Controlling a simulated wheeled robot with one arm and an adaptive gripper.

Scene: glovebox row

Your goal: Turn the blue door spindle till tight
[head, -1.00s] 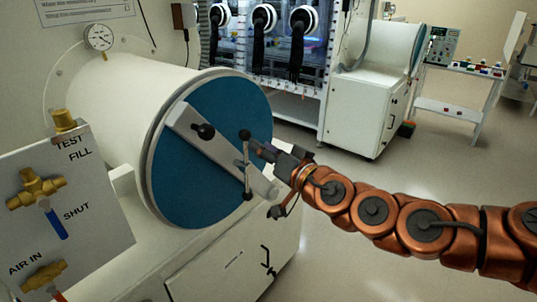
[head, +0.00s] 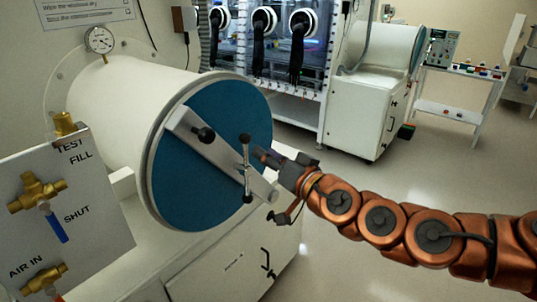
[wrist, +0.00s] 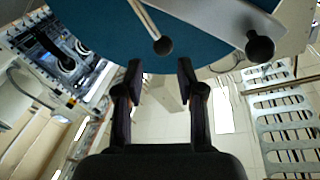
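The blue door (head: 200,188) is a round disc closing the white drum, with a grey bar (head: 219,152) slanting across it. The spindle's T-handle (head: 246,168) is a thin, nearly upright metal rod with a dark ball at each end, standing off the bar. In the head view my gripper (head: 262,155) is just right of the handle. In the wrist view my gripper (wrist: 160,72) has its two fingers apart with nothing between them. One ball end of the handle (wrist: 163,45) shows just beyond the fingertips. I cannot tell if a finger touches it.
A dark knob (head: 206,134) sticks out from the bar's upper part. A valve panel (head: 90,215) stands at the near left. A gauge (head: 100,39) sits above the drum. A glovebox (head: 270,50) and a trolley (head: 455,100) are farther back. The floor to the right is clear.

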